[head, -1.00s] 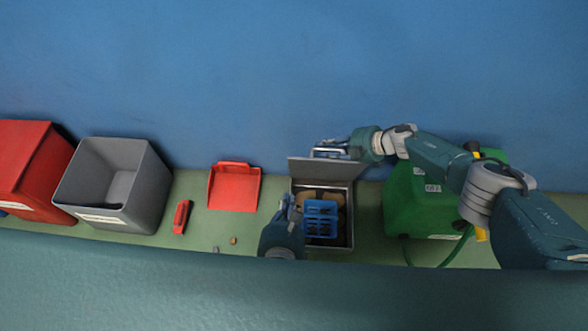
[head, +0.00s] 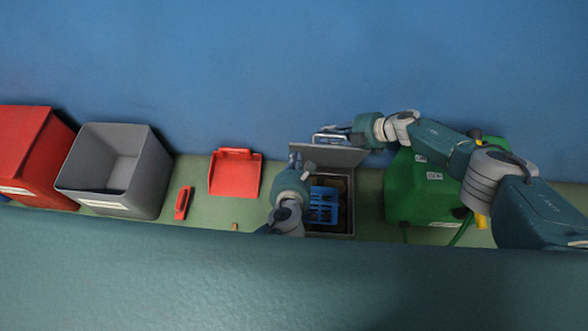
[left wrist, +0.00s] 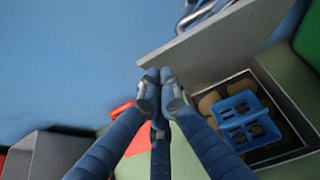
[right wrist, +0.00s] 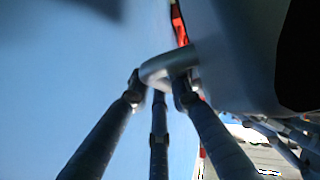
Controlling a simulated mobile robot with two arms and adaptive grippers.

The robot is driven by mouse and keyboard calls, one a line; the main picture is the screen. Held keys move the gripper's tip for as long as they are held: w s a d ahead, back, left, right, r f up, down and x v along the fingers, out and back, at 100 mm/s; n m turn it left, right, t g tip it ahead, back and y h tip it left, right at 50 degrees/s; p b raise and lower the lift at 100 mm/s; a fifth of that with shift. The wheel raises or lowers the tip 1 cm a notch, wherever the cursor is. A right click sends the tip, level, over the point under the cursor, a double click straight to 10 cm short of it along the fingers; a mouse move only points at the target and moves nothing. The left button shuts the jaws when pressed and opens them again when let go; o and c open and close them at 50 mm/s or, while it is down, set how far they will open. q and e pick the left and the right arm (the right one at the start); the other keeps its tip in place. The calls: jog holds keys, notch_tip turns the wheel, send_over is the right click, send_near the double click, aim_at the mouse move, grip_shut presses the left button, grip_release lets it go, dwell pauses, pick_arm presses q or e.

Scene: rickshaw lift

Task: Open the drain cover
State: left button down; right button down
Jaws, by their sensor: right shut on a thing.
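The grey drain cover (head: 345,157) is raised and tilted up at the wall side of the square drain (head: 351,225). Its metal handle (head: 330,138) is on the wall-facing side. My right gripper (head: 335,132) is shut on this handle; in the right wrist view the fingers (right wrist: 158,82) close around the bar. My left gripper (head: 295,158) is at the cover's left corner. In the left wrist view its fingertips (left wrist: 163,75) are together beside the cover's edge (left wrist: 215,48); whether they touch it is unclear. A blue basket (head: 323,205) sits inside the open drain.
A red dustpan (head: 235,174) and a red brush (head: 183,203) lie left of the drain. A grey bin (head: 113,170) and a red bin (head: 30,155) stand further left. A green machine (head: 415,190) with a hose stands to the right. The blue wall is close behind.

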pick_arm(q)
jog(key=shift+w, duration=0.35)
pick_arm(e)
jog(key=shift+w+a+r+t, duration=0.15)
jog(key=shift+w+r, duration=0.05)
jog(key=shift+w, duration=0.2)
jog(key=shift+w+a+r+t, duration=0.1)
jog(key=shift+w+r+t, duration=0.05)
jog(key=shift+w, duration=0.2)
pick_arm(q)
jog(key=shift+w+r, duration=0.4)
jog(key=shift+w, duration=0.4)
pick_arm(e)
jog(key=c, duration=1.9)
grip_release()
pick_arm(q)
jog(key=shift+a+f, duration=0.1)
pick_arm(e)
jog(key=shift+o, duration=0.3)
jog(key=shift+f, duration=0.1)
jog(key=shift+s+f, duration=0.2)
jog(key=shift+s, duration=0.2)
